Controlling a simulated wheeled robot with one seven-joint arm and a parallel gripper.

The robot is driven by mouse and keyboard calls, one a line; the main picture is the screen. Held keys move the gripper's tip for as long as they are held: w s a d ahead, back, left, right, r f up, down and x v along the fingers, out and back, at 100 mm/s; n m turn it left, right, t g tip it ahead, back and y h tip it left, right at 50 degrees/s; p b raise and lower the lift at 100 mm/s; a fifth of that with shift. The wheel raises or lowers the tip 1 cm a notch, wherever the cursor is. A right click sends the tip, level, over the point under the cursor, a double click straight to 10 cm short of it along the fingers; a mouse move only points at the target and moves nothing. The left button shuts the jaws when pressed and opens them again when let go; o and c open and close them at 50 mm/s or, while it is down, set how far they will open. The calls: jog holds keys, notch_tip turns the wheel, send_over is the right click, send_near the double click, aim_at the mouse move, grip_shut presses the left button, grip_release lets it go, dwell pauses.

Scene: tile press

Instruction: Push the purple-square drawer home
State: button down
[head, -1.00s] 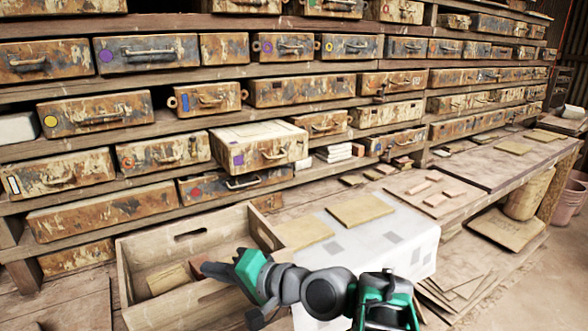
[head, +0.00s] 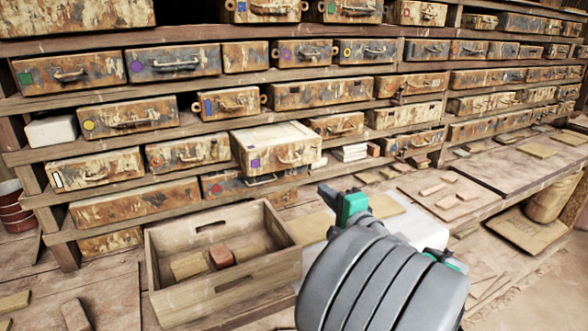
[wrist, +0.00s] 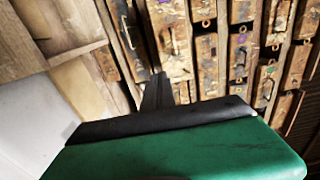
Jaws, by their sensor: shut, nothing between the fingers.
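The purple-square drawer (head: 281,148) sticks out of its shelf in the head view, its pale top showing and a purple square on the left of its front, beside a handle. In the wrist view, turned on its side, what looks like the same drawer (wrist: 181,45) lies just beyond the fingertips. My gripper (head: 335,201) is shut and empty, to the right of and below the drawer front in the head view. It appears apart from the drawer. In the wrist view the dark fingers (wrist: 157,90) point at the drawer fronts.
A wooden crate (head: 222,285) with blocks inside stands below the drawer. A white box (head: 425,234) is partly hidden behind my arm.

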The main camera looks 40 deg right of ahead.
jog(key=p+x, duration=0.2)
jog(key=x, duration=1)
jog(key=shift+w+p, duration=0.2)
jog(key=shift+p, duration=0.15)
jog(key=shift+a, duration=0.15)
